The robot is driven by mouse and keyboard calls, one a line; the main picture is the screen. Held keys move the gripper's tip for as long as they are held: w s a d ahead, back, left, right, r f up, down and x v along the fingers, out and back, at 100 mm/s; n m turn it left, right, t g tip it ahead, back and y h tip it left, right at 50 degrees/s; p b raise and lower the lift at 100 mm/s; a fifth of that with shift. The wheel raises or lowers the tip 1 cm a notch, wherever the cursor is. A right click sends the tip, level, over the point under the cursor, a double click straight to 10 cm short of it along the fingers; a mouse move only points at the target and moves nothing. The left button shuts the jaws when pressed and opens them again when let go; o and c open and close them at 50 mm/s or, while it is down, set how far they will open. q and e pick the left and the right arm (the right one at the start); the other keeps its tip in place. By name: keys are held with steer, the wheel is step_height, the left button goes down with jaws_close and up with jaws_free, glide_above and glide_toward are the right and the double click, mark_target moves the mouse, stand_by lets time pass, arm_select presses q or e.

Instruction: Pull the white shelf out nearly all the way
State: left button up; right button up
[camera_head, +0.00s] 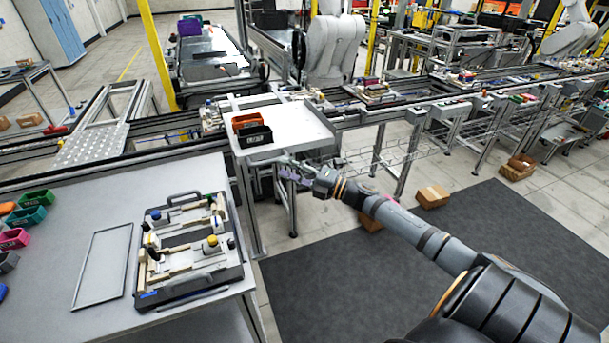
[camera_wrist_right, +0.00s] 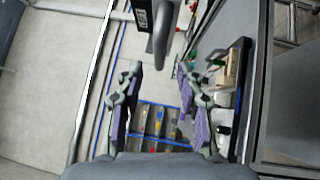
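The white shelf (camera_head: 295,125) is a flat tray-like surface at the top centre of the head view. An orange bin (camera_head: 247,121) and a black bin (camera_head: 254,136) stand on its left part. My right gripper (camera_head: 290,172) is at the shelf's near edge, at or just below its level; I cannot tell whether it touches. In the right wrist view the two purple-padded fingers (camera_wrist_right: 160,112) are spread with nothing between them. A dark grey rounded bar (camera_wrist_right: 160,40) lies ahead of them; I cannot tell if it belongs to the shelf. My left gripper is not in view.
A grey table (camera_head: 80,260) at the left bears a pallet fixture (camera_head: 190,245), an empty frame (camera_head: 103,265) and several coloured bins. A conveyor line runs behind the shelf. Cardboard boxes (camera_head: 432,196) lie on the floor. The dark mat (camera_head: 480,235) in front is mostly clear.

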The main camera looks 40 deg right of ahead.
steer(key=shift+v, duration=2.95)
steer(key=shift+f, duration=0.1)
